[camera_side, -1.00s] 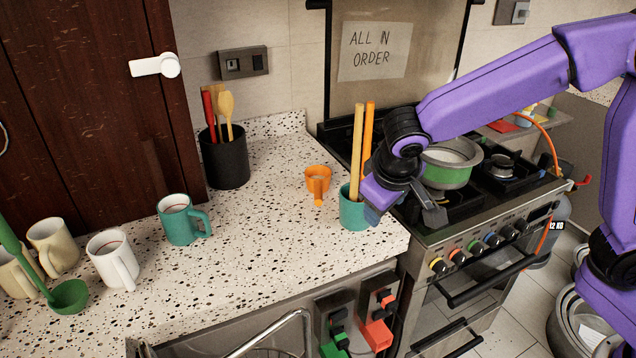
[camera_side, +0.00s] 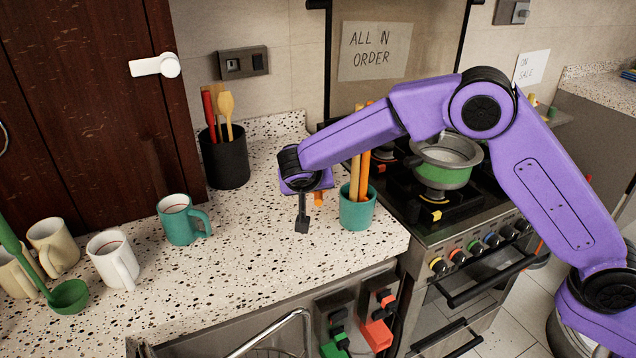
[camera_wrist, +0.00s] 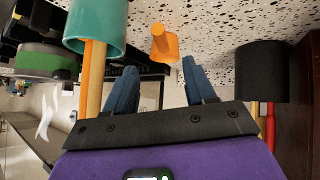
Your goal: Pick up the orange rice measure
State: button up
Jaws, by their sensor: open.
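The orange rice measure (camera_wrist: 164,46) shows in the wrist view just past my fingertips, roughly between them and nearer the right finger. In the side view my gripper hides most of it; only a bit of its orange handle (camera_side: 318,199) shows to the right of the fingers. My gripper (camera_wrist: 158,68) is open, its two blue fingers apart with nothing between them. In the side view my gripper (camera_side: 302,226) hangs over the counter in front of the measure.
A teal pot (camera_side: 357,213) with long wooden sticks stands close to the right of my gripper. A black utensil holder (camera_side: 226,163) stands to the left at the back. A teal mug (camera_side: 178,222) stands further left. The counter (camera_side: 265,265) in front is clear.

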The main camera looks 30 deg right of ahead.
jog(key=x, duration=1.3)
jog(key=shift+r, duration=0.1)
jog(key=shift+a, duration=0.1)
grip_shut()
